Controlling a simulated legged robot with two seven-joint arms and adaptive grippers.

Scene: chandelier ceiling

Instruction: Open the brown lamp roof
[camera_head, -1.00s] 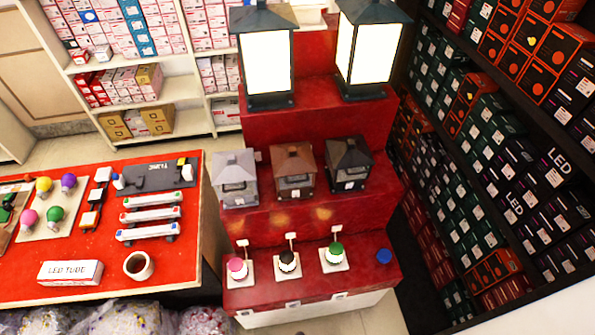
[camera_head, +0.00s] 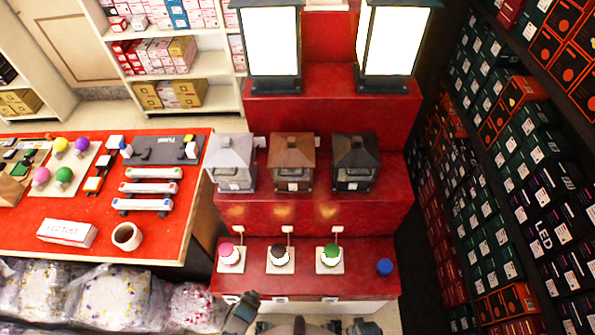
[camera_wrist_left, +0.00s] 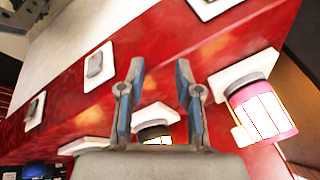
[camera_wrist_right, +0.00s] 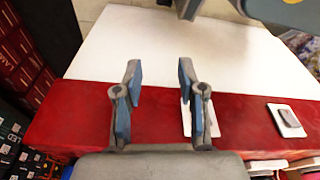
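The brown lamp (camera_head: 291,163) stands on the middle red step, between a white lamp (camera_head: 232,162) and a black lamp (camera_head: 355,162). Its brown roof (camera_head: 292,150) sits on top, closed as far as I can see. My left gripper (camera_wrist_left: 158,75) is open and empty in the left wrist view, over the red step front; in the head view part of it shows at the bottom edge (camera_head: 240,312). My right gripper (camera_wrist_right: 158,75) is open and empty in the right wrist view, near the white base front. Neither gripper is near the brown lamp.
Two tall lit lanterns (camera_head: 275,40) stand behind. A red table (camera_head: 90,230) is left; box shelves (camera_head: 520,180) are right.

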